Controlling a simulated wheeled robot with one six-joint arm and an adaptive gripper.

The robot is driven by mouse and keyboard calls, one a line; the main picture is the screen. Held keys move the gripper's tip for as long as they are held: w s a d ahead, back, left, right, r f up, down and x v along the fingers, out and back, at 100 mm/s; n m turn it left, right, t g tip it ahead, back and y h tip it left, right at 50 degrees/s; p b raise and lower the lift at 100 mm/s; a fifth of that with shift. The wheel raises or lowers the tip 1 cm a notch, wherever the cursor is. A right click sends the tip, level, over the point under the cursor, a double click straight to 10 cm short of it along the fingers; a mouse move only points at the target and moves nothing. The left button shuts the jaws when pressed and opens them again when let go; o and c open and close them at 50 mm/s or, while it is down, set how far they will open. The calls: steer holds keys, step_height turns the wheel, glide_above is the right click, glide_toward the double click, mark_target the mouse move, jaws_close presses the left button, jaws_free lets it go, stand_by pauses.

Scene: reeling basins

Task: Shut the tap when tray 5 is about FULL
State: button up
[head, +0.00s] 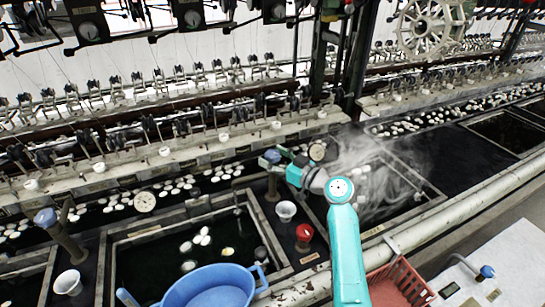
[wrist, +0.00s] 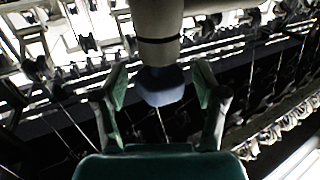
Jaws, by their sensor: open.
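My gripper (head: 283,161) is at the tap (head: 272,157), a dark post with a blue knob between two basins. In the wrist view, the blue knob (wrist: 162,86) lies between the two spread fingers of my gripper (wrist: 160,88). I see gaps on both sides, so the fingers look apart from the knob. A second blue-knobbed tap (head: 46,217) stands at the left. The near basin (head: 112,262) holds dark water with several white cocoons. The basin at the right (head: 432,188) steams. I cannot read which is tray 5, and water flow is not clear.
A blue tub (head: 215,290) and a red crate (head: 400,288) stand at the front. A pale rail (head: 455,217) runs along the front.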

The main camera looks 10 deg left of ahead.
steer(key=shift+w+a, duration=0.1)
steer(key=shift+a, duration=0.1)
steer(key=c, duration=1.2)
steer(key=shift+o, duration=0.2)
steer(key=shift+m+t, duration=0.3)
steer(key=shift+t, duration=0.1)
steer(key=shift+m+t+h, duration=1.6)
steer(key=shift+t+h, duration=0.3)
steer(key=shift+m+t+h, duration=1.4)
steer(key=shift+m+h, duration=0.3)
steer(key=shift+h, duration=0.6)
steer(key=shift+m+t+h, duration=0.3)
steer(key=shift+m+h, duration=0.2)
steer(key=shift+h, duration=0.2)
